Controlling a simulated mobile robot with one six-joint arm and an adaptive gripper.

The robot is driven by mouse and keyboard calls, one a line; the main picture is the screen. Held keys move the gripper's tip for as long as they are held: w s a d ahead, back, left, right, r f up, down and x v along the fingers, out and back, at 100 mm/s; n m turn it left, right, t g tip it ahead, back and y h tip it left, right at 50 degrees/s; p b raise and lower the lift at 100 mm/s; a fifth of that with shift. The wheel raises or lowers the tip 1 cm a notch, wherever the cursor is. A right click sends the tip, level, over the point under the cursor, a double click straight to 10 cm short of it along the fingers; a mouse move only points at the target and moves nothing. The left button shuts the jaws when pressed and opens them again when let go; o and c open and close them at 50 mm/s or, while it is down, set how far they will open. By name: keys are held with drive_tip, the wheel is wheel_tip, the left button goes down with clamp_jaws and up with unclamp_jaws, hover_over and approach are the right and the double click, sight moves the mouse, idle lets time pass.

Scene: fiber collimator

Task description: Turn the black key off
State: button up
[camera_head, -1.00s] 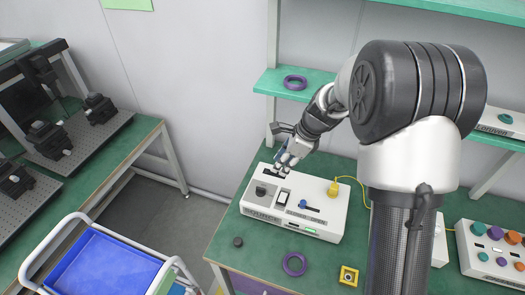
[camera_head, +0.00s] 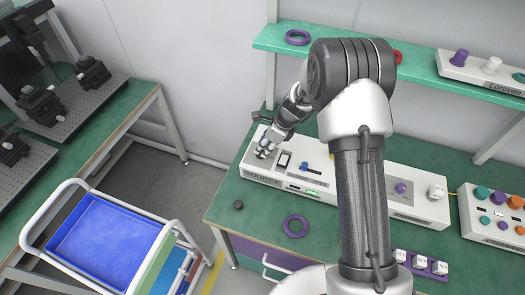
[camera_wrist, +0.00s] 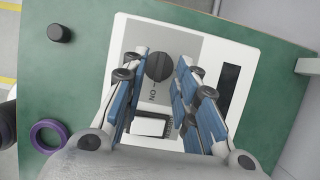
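The black key (camera_wrist: 158,67) is a round dark knob with a ridge across it, on a grey panel of the white source box (camera_wrist: 218,42). A label, seen sideways in the wrist view, reads "ON" or "NO" beside it. My gripper (camera_wrist: 161,62) is open, its two blue-padded fingers on either side of the key, close to it. I cannot tell whether they touch it. In the head view my gripper (camera_head: 264,150) is down at the left end of the source box (camera_head: 305,178) and largely covers the key.
A white rocker switch (camera_wrist: 150,126) sits close to the key, between the fingers. A small black cylinder (camera_head: 238,204) and a purple ring (camera_head: 295,226) lie on the green bench. A shelf (camera_head: 265,38) runs behind.

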sight(261, 153)
drive_tip(key=shift+x, duration=1.15)
drive_tip(key=shift+c, duration=0.6)
clamp_jaws()
